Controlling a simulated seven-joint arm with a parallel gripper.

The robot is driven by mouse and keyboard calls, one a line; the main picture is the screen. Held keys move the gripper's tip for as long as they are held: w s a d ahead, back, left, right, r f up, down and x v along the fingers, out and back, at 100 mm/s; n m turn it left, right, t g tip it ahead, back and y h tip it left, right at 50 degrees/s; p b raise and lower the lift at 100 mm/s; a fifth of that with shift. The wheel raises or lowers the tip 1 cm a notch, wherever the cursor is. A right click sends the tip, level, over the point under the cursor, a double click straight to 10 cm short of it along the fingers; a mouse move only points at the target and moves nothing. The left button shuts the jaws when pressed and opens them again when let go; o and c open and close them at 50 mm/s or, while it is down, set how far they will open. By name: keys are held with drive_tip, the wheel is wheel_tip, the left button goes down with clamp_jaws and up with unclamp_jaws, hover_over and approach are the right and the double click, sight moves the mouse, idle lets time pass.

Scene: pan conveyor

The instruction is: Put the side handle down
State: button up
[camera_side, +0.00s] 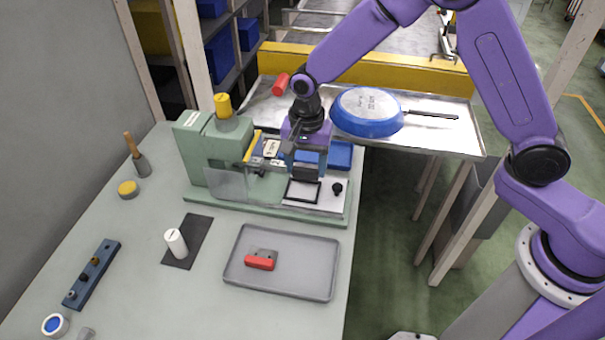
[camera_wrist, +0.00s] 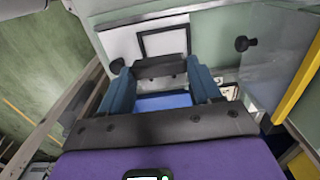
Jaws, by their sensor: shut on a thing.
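My gripper (camera_side: 307,158) is above the front right part of the green machine. In the wrist view its two blue-grey fingers (camera_wrist: 160,72) are closed on the ends of a dark block, which I take to be the side handle (camera_wrist: 160,64). The side handle also shows in the side view (camera_side: 305,174), just above the machine's white plate (camera_side: 327,197) with a black square frame. I cannot tell whether the handle touches anything below. A red handle-like piece with a grey bracket (camera_side: 260,262) lies in the grey tray (camera_side: 318,285).
The green press-like machine (camera_side: 208,155) with a yellow knob stands left of my gripper. A blue bin (camera_side: 340,155) is behind it. A blue pan (camera_side: 366,113) lies on the metal conveyor at the back. Much of the grey tray is free.

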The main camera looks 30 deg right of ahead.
sight(302, 175)
drive_tip(key=shift+w+a+f, duration=0.1)
drive_tip(key=shift+w+f, duration=0.2)
drive_tip(key=shift+f, duration=0.1)
drive_tip(key=shift+w+a+f, duration=0.1)
drive_tip(key=shift+f, duration=1.6)
drive_tip(key=shift+f, duration=0.6)
drive_tip(key=o, duration=1.1)
drive_tip(key=shift+c, duration=0.2)
drive_tip(key=shift+r, duration=0.1)
